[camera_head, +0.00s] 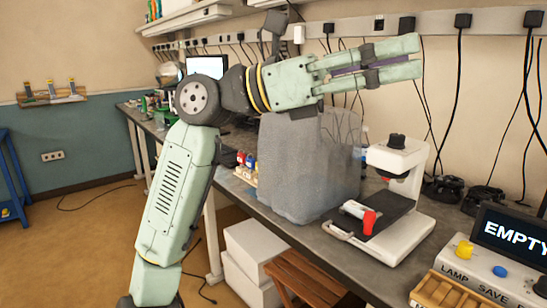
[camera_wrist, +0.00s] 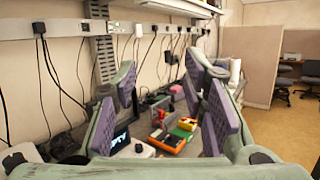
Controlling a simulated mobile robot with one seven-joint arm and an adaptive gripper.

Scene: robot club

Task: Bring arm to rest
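My gripper (camera_head: 408,58) is raised above the workbench in the head view and points to the right. Its pale green fingers are apart, with a purple pad showing between them. In the wrist view, my gripper (camera_wrist: 168,95) has its purple-padded fingers spread wide, with nothing held between them. My arm bends at the elbow, and its forearm reaches across above a translucent grey container (camera_head: 295,165).
The workbench (camera_head: 325,240) runs along the wall under hanging cables. It bears a white microscope-like device (camera_head: 395,190) with a red knob and a console with an "EMPTY" screen (camera_head: 515,238). A wooden rack (camera_head: 465,290) stands at front right. White boxes (camera_head: 250,260) lie underneath. Floor at left is mostly clear.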

